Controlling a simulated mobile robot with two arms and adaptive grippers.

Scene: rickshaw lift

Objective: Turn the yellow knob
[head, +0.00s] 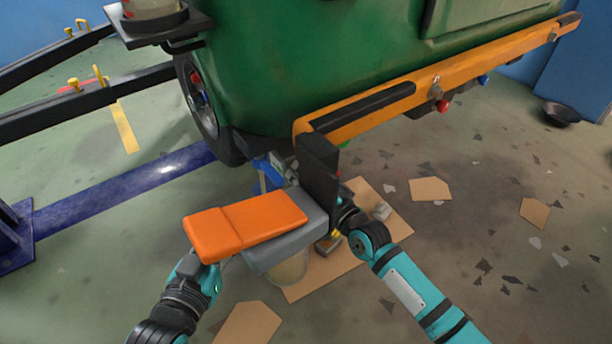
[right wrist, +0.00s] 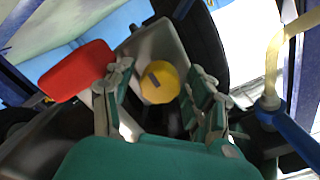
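The yellow knob (right wrist: 160,82) is round with a dark slot-like mark and sits on a grey part in the right wrist view. My right gripper (right wrist: 161,90) is open, with one finger on each side of the knob. I cannot tell whether either finger touches it. In the head view my right gripper (head: 332,240) is low beside the grey box, partly hidden, and the knob cannot be made out clearly. My left gripper (head: 207,268) is at the left end of the orange pad, mostly hidden under it, so its fingers do not show.
A red part (right wrist: 75,70) is left of the knob. The orange pad (head: 245,224) lies on a grey box (head: 290,246). The green vehicle (head: 300,70) with an orange bar (head: 480,64) stands behind. Cardboard pieces (head: 430,189) lie on the floor.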

